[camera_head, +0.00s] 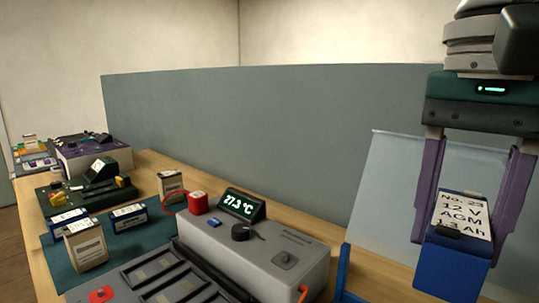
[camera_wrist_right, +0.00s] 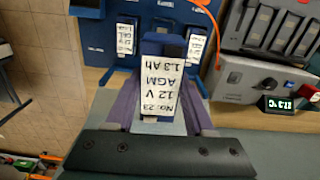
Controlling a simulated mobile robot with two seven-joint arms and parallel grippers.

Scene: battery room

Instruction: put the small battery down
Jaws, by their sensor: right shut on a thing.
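The small battery is a blue block (camera_head: 450,268) with a white label reading No. 23, 12 V AGM. My right gripper (camera_head: 461,240) is shut on it, with one purple finger on each side, at the right of the head view. In the right wrist view the battery (camera_wrist_right: 160,82) sits between the fingers with its label upside down. Beyond it in that view is a blue rack (camera_wrist_right: 92,38) holding labelled batteries on either side. Whether the held battery touches the rack cannot be told. My left gripper is not in view.
A grey charging station (camera_head: 295,262) with a 27.3 °C display (camera_head: 240,205) stands on the wooden bench. Left of it, several batteries stand on a dark green mat (camera_head: 140,240). A green device (camera_head: 85,195) is behind them. A grey partition (camera_head: 290,120) runs along the back.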

